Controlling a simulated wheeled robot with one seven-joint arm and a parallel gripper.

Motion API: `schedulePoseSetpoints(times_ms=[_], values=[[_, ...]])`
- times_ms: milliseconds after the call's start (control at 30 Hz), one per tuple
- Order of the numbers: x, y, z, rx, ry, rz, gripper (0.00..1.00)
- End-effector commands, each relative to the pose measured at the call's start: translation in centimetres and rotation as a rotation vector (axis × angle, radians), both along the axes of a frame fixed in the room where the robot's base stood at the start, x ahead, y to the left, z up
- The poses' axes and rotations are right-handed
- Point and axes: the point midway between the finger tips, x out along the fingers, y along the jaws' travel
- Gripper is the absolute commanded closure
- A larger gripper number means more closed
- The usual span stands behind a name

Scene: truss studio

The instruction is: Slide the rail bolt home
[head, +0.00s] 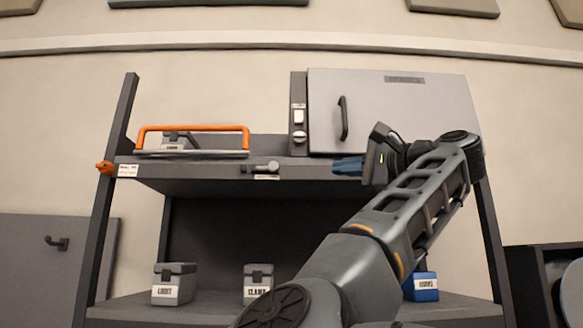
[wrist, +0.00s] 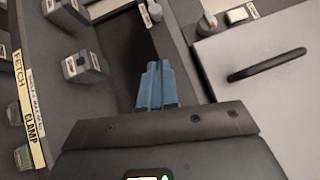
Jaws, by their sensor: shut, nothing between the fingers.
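The rail bolt (head: 262,167) is a small grey bolt with a knob, mounted on the front edge of the upper shelf (head: 215,175) above a small white label. In the wrist view a grey knobbed piece near the top edge (wrist: 154,11) looks like the same bolt. My gripper (head: 346,165) is to the right of the bolt, in front of the shelf edge and apart from it. Its blue fingers are together and empty, as the wrist view also shows (wrist: 154,84).
A grey cabinet (head: 430,110) with a dark handle stands on the shelf behind my arm. An orange rail (head: 195,128) is at the shelf's left, with an orange knob (head: 105,168) at the left post. Grey boxes (head: 174,284) and a blue box (head: 423,288) stand below.

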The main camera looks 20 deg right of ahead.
Motion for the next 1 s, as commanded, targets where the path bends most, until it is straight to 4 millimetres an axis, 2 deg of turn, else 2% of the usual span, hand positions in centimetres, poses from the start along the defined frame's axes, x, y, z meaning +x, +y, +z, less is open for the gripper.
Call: schedulePoseSetpoints(times_ms=[133, 267, 700, 800, 1000], values=[[0.4, 0.2, 0.1, -0.001, 0.001, 0.001, 1.0], [1.7, 0.9, 0.5, -0.001, 0.001, 0.002, 1.0], [9.1, 4.5, 1.9, -0.001, 0.002, 0.001, 1.0], [9.4, 6.1, 2.2, 0.0, 0.001, 0.002, 1.0], [10.0, 7.7, 2.5, -0.001, 0.0, 0.0, 1.0]])
